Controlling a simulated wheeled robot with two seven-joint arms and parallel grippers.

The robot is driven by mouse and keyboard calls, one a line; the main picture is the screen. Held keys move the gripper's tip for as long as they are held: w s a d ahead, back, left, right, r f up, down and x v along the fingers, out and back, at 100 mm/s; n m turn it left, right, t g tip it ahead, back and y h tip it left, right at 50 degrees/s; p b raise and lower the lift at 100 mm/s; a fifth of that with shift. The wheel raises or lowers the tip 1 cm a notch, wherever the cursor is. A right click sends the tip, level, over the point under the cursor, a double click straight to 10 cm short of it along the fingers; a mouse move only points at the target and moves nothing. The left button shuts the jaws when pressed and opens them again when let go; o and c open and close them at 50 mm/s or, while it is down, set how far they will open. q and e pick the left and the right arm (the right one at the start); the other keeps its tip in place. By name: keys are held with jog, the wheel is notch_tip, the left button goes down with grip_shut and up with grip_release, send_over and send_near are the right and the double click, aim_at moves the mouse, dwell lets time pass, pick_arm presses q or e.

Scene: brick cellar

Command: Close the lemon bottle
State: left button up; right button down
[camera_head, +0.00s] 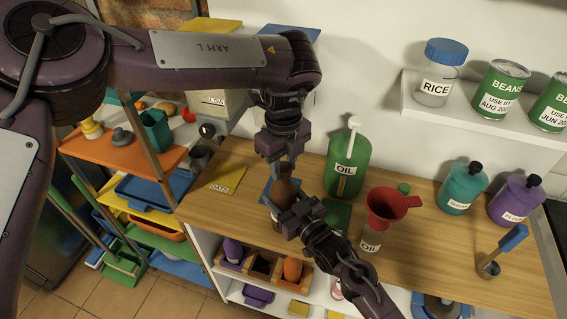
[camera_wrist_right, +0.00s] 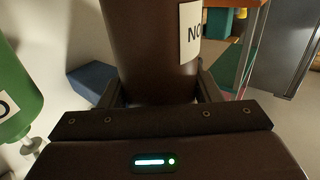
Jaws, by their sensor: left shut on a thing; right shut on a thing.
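The brown lemon bottle (camera_head: 284,192) stands upright over the wooden counter. In the right wrist view the brown bottle (camera_wrist_right: 150,50) fills the middle, with part of a white label showing the letters "NO". My right gripper (camera_head: 296,215) is shut on the bottle's body, with one finger on either side of it. My left gripper (camera_head: 282,165) points straight down above the bottle and is shut on a small brown piece at its top, apparently the cap. The fingers hide the join, so I cannot tell whether the cap touches the neck.
A red funnel (camera_head: 388,204) sits over a small jar at the right. A yellow card (camera_head: 226,178) lies to the left. Teal (camera_head: 461,187) and purple (camera_head: 516,200) bottles stand farther right on the counter (camera_head: 440,245).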

pick_arm(q)
jog(key=o, duration=1.2)
jog(key=shift+r, duration=0.1)
pick_arm(e)
jog(key=shift+c, duration=1.9)
grip_release()
pick_arm(q)
notch_tip(320, 180, up, 12)
jog(key=shift+f, duration=0.1)
notch_tip(320, 180, down, 2)
jog(key=shift+f+b, duration=0.15)
jog(key=shift+b, duration=0.95)
pick_arm(e)
jog(key=v, duration=0.7)
jog(key=shift+s+d, duration=0.2)
jog(key=shift+s, duration=0.15)
jog(key=shift+s, duration=0.1)
